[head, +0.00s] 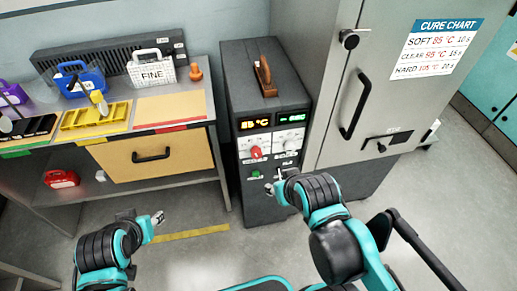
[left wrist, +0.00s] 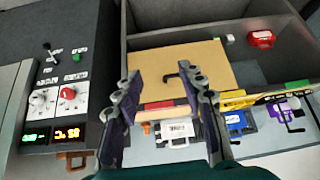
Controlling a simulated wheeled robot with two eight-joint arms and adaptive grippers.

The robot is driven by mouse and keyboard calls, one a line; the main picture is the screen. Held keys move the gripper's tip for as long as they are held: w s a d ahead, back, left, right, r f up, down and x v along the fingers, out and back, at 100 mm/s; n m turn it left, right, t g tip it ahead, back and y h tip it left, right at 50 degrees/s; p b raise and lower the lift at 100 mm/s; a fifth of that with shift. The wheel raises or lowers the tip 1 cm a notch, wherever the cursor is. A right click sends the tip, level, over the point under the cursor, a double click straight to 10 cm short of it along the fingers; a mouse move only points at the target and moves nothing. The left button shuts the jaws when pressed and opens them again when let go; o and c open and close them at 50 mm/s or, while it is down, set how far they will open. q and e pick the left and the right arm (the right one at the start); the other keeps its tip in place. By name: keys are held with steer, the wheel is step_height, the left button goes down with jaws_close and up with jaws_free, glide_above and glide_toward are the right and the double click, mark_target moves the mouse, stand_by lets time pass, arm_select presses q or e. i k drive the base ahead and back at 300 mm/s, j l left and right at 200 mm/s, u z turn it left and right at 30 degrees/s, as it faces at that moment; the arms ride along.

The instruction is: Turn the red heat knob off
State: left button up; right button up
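The red heat knob (head: 256,152) is on the front panel of the dark control cabinet (head: 265,80), under an orange temperature display (head: 255,123). In the left wrist view the red knob (left wrist: 68,93) shows at the left, beside a white knob. My right gripper (head: 278,180) is just below and right of the red knob, near the cabinet's lower controls. Its fingers are too small to tell open or shut, and contact is unclear. My left gripper (head: 158,217) is low in front of the bench, away from the knob. In its wrist view its fingers (left wrist: 160,90) are apart and empty.
A white dial (head: 290,145) under a green display (head: 289,117) sits right of the red knob. A green button (head: 256,173) is below it. A tall grey oven (head: 370,80) adjoins at right. The bench drawer (head: 150,154) is at left. Floor between is clear.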

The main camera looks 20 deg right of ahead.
mark_target(256, 153)
steer(key=k+l+z, duration=0.1)
steer(key=k+l, duration=0.2)
steer(key=k, duration=0.15)
steer(key=k+l, duration=0.3)
steer(key=k, duration=0.15)
steer(key=k+z, duration=0.05)
